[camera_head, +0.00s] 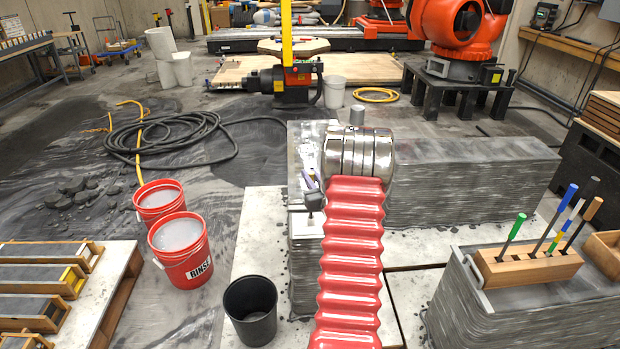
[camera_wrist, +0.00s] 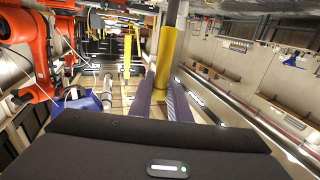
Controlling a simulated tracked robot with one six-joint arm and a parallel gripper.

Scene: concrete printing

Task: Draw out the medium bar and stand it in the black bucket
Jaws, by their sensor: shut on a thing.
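My gripper (camera_wrist: 162,105) is shut on a bar with a yellow section (camera_wrist: 165,60) and a grey length beyond it. The bar's far end runs out of the wrist view, so I cannot tell its full length. In the head view my gripper (camera_head: 313,195) is partly hidden by my wrist, and I cannot make out the held bar. The black bucket (camera_head: 250,311) stands upright on the pale floor slab at the lower middle, apart from my gripper, with no bar seen in it. A wooden rack (camera_head: 528,267) at the right holds several upright bars with coloured handles.
Two red buckets, one nearer (camera_head: 181,249) and one farther (camera_head: 159,202), stand left of the black bucket. A layered grey concrete wall (camera_head: 470,182) runs behind my wrist. The rack rests on another layered block (camera_head: 520,318). A pallet with moulds (camera_head: 40,285) lies lower left.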

